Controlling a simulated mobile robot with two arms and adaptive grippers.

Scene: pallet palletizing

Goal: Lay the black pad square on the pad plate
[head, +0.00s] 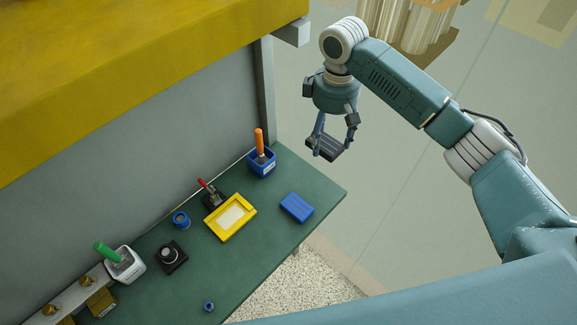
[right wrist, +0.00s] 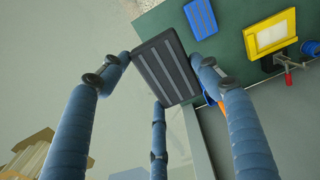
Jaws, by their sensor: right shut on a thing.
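The black pad (head: 323,149), with grey ribs across its face, is held in my right gripper (head: 334,137), off the right edge of the green table. In the right wrist view the black pad (right wrist: 166,68) sits between the blue fingers, which touch its sides. A yellow frame with a pale middle (head: 231,217), which looks like the pad plate, lies on the table, left of and below the gripper; it also shows in the right wrist view (right wrist: 270,35). A blue ribbed pad (head: 297,207) lies right of the yellow frame. My left gripper is not in view.
A blue cup with an orange-handled tool (head: 261,161) stands at the table's back corner. A red-handled clamp (head: 210,194) stands behind the yellow frame. A blue ring (head: 181,219), a black block with a knob (head: 170,257) and a white cup (head: 125,264) stand further left.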

